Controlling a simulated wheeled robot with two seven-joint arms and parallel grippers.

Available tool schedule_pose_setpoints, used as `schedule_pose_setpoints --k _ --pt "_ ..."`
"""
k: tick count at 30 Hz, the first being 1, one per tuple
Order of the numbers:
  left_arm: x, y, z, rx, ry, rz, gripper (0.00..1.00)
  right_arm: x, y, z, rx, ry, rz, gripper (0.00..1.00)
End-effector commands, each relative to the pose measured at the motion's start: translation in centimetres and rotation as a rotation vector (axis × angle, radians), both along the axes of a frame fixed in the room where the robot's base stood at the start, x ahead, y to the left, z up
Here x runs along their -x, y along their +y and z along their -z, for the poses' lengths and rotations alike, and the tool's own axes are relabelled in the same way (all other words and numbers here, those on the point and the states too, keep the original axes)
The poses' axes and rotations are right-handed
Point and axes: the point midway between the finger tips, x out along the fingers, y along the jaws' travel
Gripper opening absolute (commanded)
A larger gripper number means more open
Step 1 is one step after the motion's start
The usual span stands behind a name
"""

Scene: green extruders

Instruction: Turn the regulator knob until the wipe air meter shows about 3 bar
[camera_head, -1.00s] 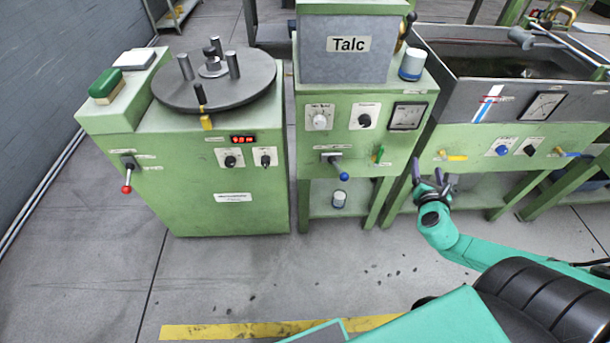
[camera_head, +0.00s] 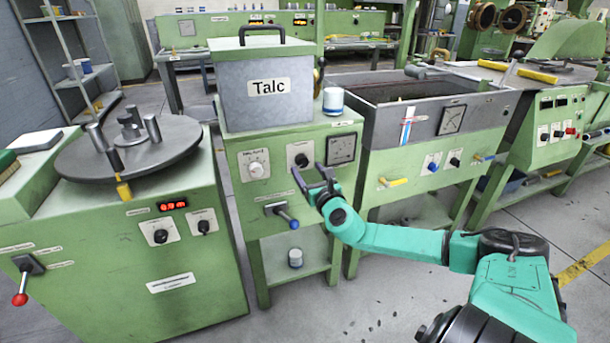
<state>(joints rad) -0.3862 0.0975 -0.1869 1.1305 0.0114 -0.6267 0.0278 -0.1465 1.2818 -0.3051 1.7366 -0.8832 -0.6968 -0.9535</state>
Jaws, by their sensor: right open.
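My right gripper (camera_head: 312,176) is open and empty, its fingers pointing up at the front of the green Talc cabinet (camera_head: 263,205). It is just below a black knob (camera_head: 301,159) on a white plate; I cannot tell whether it touches the panel. A square dial meter (camera_head: 341,149) is right of that knob. Another dial meter (camera_head: 451,120) is on the grey trough to the right, with a blue knob (camera_head: 432,167) and a black knob (camera_head: 455,162) below it. The labels and needle readings are too small to read, so which meter is wipe air is unclear. My left gripper is out of view.
A white dial knob (camera_head: 256,169) and a blue-tipped lever (camera_head: 293,223) are close left of and below my right gripper. A yellow-handled valve (camera_head: 396,182) is to its right. A turntable machine (camera_head: 165,262) stands at left. Open floor lies in front.

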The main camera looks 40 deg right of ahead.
Motion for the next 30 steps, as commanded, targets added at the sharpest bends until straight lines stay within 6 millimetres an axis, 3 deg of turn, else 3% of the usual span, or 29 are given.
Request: schedule_pose_setpoints --k 6,15,17,21,30 --pt "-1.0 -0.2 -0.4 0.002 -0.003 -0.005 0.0 -2.2 -0.9 0.1 -0.003 -0.002 0.004 0.75" --pt "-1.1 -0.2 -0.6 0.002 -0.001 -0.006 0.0 -2.6 -0.9 0.0 -0.001 0.002 0.001 0.75" --pt "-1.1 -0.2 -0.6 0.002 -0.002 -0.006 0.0 -2.6 -0.9 0.0 0.0 0.001 0.001 0.56" --pt "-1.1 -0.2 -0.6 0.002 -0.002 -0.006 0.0 -2.6 -0.9 0.0 0.0 0.001 0.001 0.03" --pt "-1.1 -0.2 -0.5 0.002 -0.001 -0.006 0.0 -2.6 -0.9 0.1 -0.019 -0.006 0.001 0.0"
